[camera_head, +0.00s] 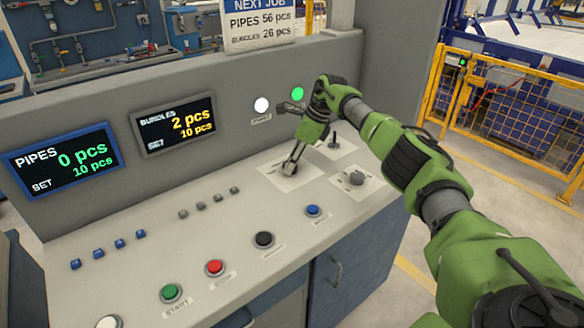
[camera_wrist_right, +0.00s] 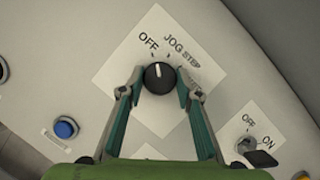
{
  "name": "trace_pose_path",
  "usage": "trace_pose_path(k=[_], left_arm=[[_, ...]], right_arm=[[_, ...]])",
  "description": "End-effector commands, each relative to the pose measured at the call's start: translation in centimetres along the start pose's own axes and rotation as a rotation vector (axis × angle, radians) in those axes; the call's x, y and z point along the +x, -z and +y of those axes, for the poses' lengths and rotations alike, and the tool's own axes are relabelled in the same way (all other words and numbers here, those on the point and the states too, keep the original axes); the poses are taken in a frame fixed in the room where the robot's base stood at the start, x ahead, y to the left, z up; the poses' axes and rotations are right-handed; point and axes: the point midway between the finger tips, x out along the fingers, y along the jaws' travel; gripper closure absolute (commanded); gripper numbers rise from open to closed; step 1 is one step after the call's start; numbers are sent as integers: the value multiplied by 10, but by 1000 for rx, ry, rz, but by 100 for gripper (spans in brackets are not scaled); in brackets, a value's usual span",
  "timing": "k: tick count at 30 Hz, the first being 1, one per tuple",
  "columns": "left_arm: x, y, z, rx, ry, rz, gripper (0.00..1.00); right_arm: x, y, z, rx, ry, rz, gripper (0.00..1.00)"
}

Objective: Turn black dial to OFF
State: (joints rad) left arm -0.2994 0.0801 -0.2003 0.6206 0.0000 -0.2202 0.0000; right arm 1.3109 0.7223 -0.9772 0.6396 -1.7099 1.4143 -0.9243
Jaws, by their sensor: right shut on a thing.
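The black dial (camera_wrist_right: 159,78) sits on a white label plate marked OFF, JOG and STEP in the right wrist view, with a further word partly covered by a finger. Its white pointer line points up, roughly toward the gap between OFF and JOG. My right gripper (camera_wrist_right: 159,84) is shut on the dial, one finger on each side. In the head view my right gripper (camera_head: 291,168) reaches down to the white plate (camera_head: 305,178), and its fingers hide most of the dial. My left gripper is not in view.
A second switch (camera_wrist_right: 246,145) marked OFF and ON stands at lower right in the wrist view. A blue button (camera_wrist_right: 66,129) is at left. In the head view, another knob (camera_head: 354,178) and a small lever (camera_head: 334,139) stand close to the right of my gripper.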

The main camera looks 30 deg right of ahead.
Motion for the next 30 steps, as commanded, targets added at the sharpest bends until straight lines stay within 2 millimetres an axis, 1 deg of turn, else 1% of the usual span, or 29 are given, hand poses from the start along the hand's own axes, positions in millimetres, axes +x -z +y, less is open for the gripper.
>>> trace_pose_path(k=[1,9,25,26,27,30], left_arm=[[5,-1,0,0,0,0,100],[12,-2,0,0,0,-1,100],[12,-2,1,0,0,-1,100],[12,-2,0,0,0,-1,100],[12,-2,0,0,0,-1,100],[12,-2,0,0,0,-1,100]], right_arm=[[2,0,-1,-21,-8,0,90],[1,0,-1,-98,-40,2,90],[0,0,-1,-119,-47,2,90],[0,0,-1,-119,-47,2,64],[0,0,-1,-119,-47,2,53],[0,0,-1,-119,-47,2,52]])
